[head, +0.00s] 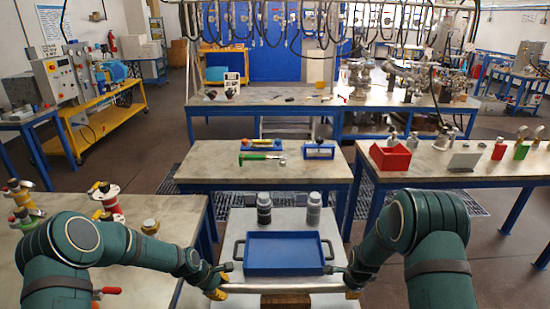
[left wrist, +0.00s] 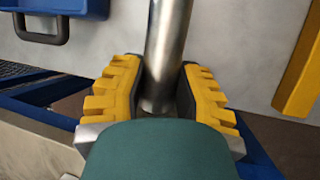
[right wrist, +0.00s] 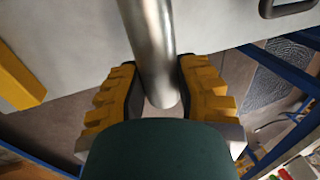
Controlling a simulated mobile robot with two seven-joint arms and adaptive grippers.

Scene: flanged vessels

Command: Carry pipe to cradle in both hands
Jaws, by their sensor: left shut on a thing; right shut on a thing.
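The pipe is a smooth steel tube. I cannot identify the cradle with certainty. Blue-based fixtures stand on the middle table, one at the left (head: 262,149) and one at the right (head: 319,151).
A blue tray with handles (head: 284,253) lies on the bench just beyond my grippers. A brown block (head: 286,301) shows at the bottom edge. A red bin (head: 389,157) stands on the right table.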

